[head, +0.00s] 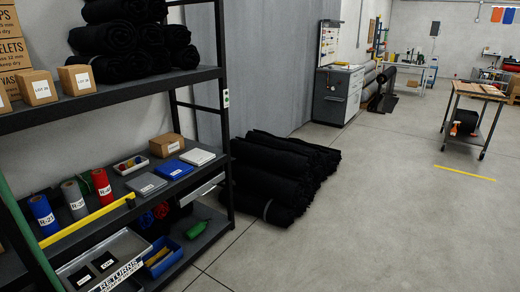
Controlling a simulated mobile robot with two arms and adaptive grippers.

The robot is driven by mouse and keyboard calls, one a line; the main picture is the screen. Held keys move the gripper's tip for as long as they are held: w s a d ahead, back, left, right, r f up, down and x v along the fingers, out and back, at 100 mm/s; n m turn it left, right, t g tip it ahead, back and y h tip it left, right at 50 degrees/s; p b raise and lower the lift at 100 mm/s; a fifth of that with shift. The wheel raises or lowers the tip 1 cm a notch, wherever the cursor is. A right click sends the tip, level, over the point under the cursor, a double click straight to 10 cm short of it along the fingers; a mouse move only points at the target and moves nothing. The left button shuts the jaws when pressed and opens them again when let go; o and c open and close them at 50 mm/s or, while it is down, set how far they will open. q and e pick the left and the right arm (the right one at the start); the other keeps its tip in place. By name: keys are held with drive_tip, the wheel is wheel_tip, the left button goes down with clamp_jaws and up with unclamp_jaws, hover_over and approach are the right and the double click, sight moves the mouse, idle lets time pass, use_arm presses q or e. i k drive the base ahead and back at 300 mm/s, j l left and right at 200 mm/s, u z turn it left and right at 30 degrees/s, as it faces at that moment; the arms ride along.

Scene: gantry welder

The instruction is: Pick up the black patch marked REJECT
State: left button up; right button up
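Two small black patches lie in a grey tray marked RETURNS (128,243) at the bottom left of the head view, on the lower part of the black shelf rack. One black patch (103,255) lies farther back and the other black patch (80,271) lies nearer, to its left. Each carries small white marks that I cannot read, so I cannot tell which one says REJECT. Neither of my grippers is in view.
The black shelf rack (150,95) fills the left side, with boxes, rolls and small trays. A blue bin (160,262) sits beside the RETURNS tray. Black rolls (270,185) are stacked on the floor behind. A wheeled cart (474,92) stands far right; the floor between is clear.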

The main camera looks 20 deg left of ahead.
sight(80, 277)
drive_tip(key=i+u, duration=0.25)
drive_tip(key=i, duration=0.25)
drive_tip(key=i+u, duration=0.25)
drive_tip(key=i, duration=0.2)
drive_tip(key=i+u, duration=0.25)
drive_tip(key=i, duration=0.25)
drive_tip(key=i+l+u, duration=0.2)
drive_tip(key=i, duration=0.25)
drive_tip(key=i+u, duration=0.4)
drive_tip(key=i+l+u, duration=0.1)
drive_tip(key=u, duration=0.3)
drive_tip(key=i+l+u, duration=0.25)
drive_tip(key=i+u, duration=0.2)
drive_tip(key=i+l+u, duration=0.2)
drive_tip(key=u, duration=0.2)
drive_tip(key=i+l+u, duration=0.15)
drive_tip(key=l+u, duration=0.25)
